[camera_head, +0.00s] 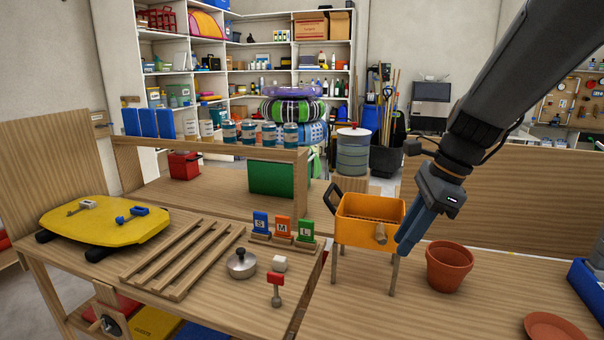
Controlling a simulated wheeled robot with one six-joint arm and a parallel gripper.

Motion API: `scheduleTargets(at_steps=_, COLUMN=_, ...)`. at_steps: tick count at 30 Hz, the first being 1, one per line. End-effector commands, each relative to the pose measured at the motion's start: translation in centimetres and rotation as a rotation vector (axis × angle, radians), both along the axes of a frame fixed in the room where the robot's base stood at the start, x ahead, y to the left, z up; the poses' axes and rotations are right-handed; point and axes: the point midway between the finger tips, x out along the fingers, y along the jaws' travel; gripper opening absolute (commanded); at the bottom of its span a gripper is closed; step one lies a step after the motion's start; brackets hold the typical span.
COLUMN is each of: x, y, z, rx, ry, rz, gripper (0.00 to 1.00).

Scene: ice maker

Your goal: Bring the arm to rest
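My arm (530,80) comes in from the upper right and reaches down toward the bench. My gripper (406,246) has blue fingers that point down and to the left. It hangs in front of the right side of an orange bin on legs (352,230), between that bin and a terracotta pot (448,266). The fingers overlap from this angle, so I cannot tell whether they are open or shut. I see nothing held between them. Whether the fingers touch the bin is unclear.
Blue, orange and green S, M, L tags (282,228), a lidded metal pot (242,264) and a red-headed mallet (275,284) stand to the left. A terracotta saucer (553,327) lies at lower right.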

Motion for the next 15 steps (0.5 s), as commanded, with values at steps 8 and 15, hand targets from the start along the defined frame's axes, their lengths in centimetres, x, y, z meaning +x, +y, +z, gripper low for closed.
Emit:
scheduleTargets(at_steps=8, x=-2.1, y=0.3, z=-3.2, rx=-0.109, ry=-0.066, rz=0.291, gripper=0.23)
scheduleTargets(at_steps=15, x=-5.2, y=0.7, z=-7.4, rx=-0.251, ry=-0.152, rz=0.754, gripper=0.23)
